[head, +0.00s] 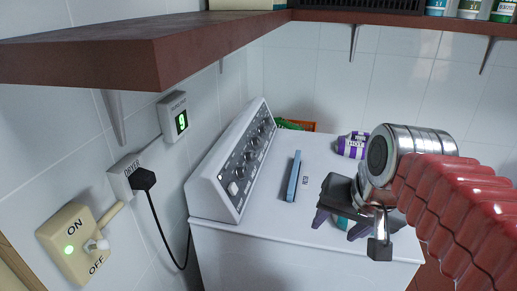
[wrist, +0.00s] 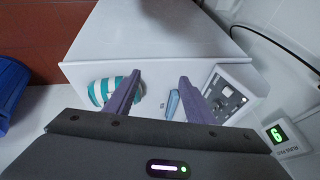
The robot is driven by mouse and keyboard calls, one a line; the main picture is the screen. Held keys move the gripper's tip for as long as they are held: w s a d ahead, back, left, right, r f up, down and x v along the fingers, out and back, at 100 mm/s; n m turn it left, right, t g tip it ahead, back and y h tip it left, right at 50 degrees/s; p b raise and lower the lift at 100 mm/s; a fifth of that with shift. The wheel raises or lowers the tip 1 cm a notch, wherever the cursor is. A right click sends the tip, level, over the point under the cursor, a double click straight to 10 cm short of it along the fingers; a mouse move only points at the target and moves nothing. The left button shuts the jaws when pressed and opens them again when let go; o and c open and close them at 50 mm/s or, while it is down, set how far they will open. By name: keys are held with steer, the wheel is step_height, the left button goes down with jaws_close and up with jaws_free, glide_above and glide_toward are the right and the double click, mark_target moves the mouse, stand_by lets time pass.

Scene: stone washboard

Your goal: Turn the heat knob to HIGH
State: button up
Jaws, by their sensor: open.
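The white dryer (head: 330,255) has a sloped control panel (head: 228,185) at its left back, carrying several knobs (head: 252,142). I cannot read their labels, so I cannot tell which is the heat knob.
A blue bar (head: 294,176) lies on the dryer top between panel and gripper. A purple bottle (head: 352,145) and a teal-and-white striped item (wrist: 102,91) are there too. A brown shelf (head: 150,55) overhangs the left. A switch (head: 78,243) and a plug (head: 143,179) are on the wall.

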steer(key=s+d+f+n+h, duration=0.1)
steer(key=s+f+n, duration=0.2)
steer(key=s+f, duration=0.3)
steer(key=shift+s+d+f, duration=0.35)
steer(key=shift+s+d, duration=0.05)
steer(key=shift+s, duration=0.3)
